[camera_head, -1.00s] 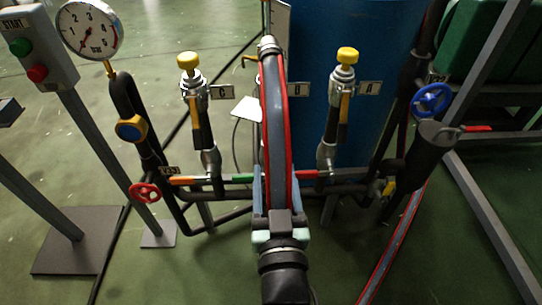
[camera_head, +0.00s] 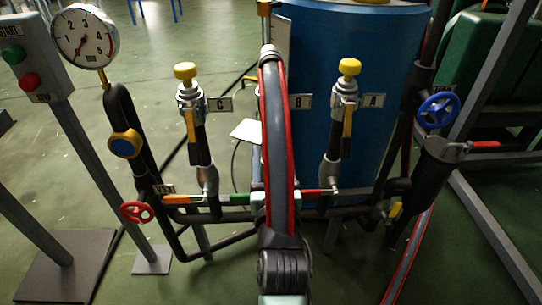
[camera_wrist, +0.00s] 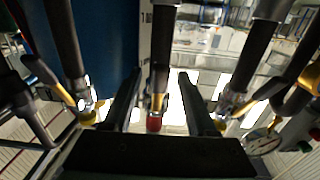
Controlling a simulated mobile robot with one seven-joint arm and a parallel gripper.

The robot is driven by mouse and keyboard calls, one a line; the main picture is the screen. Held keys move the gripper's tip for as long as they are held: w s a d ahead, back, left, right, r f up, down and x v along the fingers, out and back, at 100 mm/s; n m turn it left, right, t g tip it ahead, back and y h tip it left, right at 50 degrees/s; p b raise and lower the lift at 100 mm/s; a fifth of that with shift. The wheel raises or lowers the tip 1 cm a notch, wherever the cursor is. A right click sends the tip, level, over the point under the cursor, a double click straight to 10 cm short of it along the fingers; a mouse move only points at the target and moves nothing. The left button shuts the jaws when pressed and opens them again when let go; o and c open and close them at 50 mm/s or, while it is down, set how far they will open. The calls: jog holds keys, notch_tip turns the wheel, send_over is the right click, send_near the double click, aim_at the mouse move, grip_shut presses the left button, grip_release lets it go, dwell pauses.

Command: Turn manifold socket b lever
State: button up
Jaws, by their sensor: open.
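The manifold's label B (camera_head: 299,101) shows between label C (camera_head: 219,104) and label A (camera_head: 374,101). In the head view, socket B is mostly hidden behind a curved grey and red band and my arm. In the wrist view, a middle socket with a yellow lever (camera_wrist: 157,102) and a red end (camera_wrist: 153,123) shows between the fingers of my gripper (camera_wrist: 159,73). The fingers are apart, one on each side of the lever, with visible gaps. I cannot tell their depth relative to it.
Socket C's yellow cap (camera_head: 185,71) and socket A's yellow cap (camera_head: 349,68) stand on either side. A pressure gauge (camera_head: 85,36), a red handwheel (camera_head: 137,212) and a blue handwheel (camera_head: 438,110) flank the manifold. A blue drum (camera_head: 392,60) stands behind.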

jog(key=shift+w, duration=0.85)
grip_shut()
dwell(0.9)
